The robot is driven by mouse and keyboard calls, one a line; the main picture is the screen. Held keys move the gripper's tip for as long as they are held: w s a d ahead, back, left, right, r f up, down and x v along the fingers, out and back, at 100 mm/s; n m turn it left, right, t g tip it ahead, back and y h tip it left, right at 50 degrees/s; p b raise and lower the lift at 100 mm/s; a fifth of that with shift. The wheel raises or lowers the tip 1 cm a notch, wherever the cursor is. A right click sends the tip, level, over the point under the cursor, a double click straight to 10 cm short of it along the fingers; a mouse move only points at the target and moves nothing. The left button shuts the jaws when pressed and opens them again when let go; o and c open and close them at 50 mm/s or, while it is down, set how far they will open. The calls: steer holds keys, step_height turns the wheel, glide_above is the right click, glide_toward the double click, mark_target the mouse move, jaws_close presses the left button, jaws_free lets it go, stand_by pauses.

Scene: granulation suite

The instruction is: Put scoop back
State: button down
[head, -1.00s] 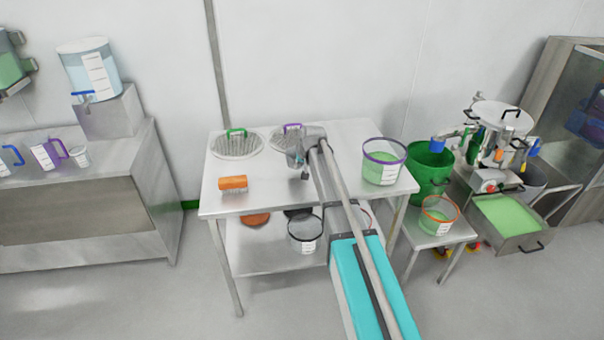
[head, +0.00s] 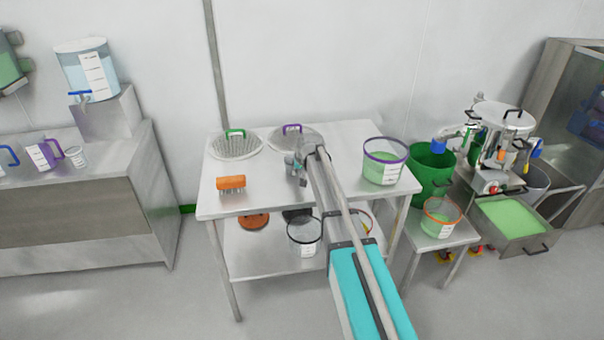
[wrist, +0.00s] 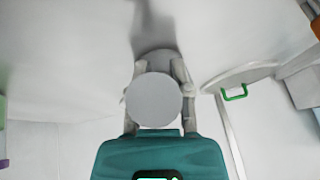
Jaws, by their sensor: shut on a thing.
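My gripper (wrist: 156,92) is shut on a grey thing with a round, flat end (wrist: 155,101), which looks like the scoop. The fingers grip it from both sides in the wrist view, and its far part is hidden behind that round end. In the head view my gripper (head: 299,168) is over the middle of the steel table (head: 342,143), in front of the purple-handled lid (head: 292,134). The held thing is too small there to make out its shape. I cannot tell whether it touches the tabletop.
A green-handled perforated lid (head: 236,146) and an orange brush (head: 231,183) are on the table's left. A purple-rimmed tub of green powder (head: 384,163) stands on its right. The lower shelf bears a black-rimmed tub (head: 305,238). A green bin (head: 431,172) stands right of the table.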

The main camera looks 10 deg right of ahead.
steer(key=c, duration=1)
jaws_free()
steer(key=shift+f, duration=0.1)
steer(key=o, duration=0.4)
steer(key=shift+o, duration=0.2)
steer(key=p+v, duration=1)
steer(key=v, duration=0.2)
steer(key=shift+p, duration=0.35)
steer(key=shift+d, duration=0.1)
